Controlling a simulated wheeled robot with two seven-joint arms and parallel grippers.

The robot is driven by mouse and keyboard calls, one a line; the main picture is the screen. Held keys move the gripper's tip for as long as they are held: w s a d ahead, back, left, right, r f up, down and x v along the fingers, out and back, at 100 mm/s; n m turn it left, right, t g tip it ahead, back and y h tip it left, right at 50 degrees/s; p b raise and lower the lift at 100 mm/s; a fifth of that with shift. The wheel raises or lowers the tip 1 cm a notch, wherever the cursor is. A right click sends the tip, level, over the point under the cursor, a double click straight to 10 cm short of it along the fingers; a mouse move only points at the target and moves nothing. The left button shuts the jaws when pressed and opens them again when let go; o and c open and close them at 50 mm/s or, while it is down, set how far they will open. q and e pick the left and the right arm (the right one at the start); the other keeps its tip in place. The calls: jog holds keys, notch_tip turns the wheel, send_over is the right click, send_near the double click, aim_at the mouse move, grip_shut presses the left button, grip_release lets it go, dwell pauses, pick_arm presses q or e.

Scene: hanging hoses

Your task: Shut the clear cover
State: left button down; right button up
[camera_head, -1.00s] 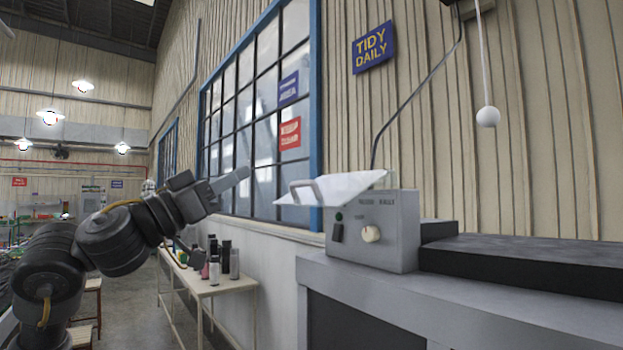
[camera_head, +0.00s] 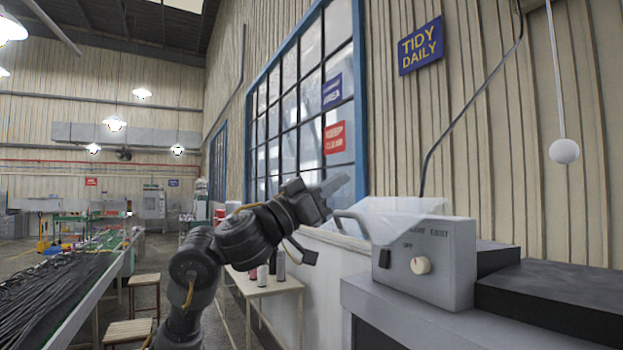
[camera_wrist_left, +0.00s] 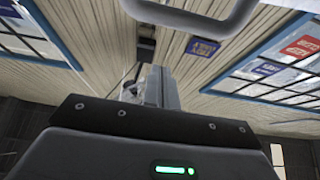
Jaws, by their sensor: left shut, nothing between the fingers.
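The clear cover (camera_head: 405,208) is a see-through sheet, raised and tilted at the top of a grey control box (camera_head: 450,268). Its lower edge overlaps the upper part of the box's front. Its grey bar handle (camera_head: 345,217) sticks out at the left; a grey U-shaped handle (camera_wrist_left: 200,22) also crosses the top of the left wrist view. My left gripper (camera_head: 340,184) is shut and empty, just above and left of the handle. In the left wrist view, its fingers (camera_wrist_left: 162,85) point away, below the handle. I cannot tell whether they touch. My right gripper is out of view.
The box front has a black switch (camera_head: 385,258) and a pale knob (camera_head: 420,265). It stands on a grey bench (camera_head: 400,306) beside a dark slab (camera_head: 550,289). A cord with a white ball (camera_head: 564,151) hangs at the right. A side table (camera_head: 262,285) stands behind my left arm.

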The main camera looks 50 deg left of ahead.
pick_arm(q)
notch_tip(320, 180, down, 4)
jog(key=shift+w, duration=0.15)
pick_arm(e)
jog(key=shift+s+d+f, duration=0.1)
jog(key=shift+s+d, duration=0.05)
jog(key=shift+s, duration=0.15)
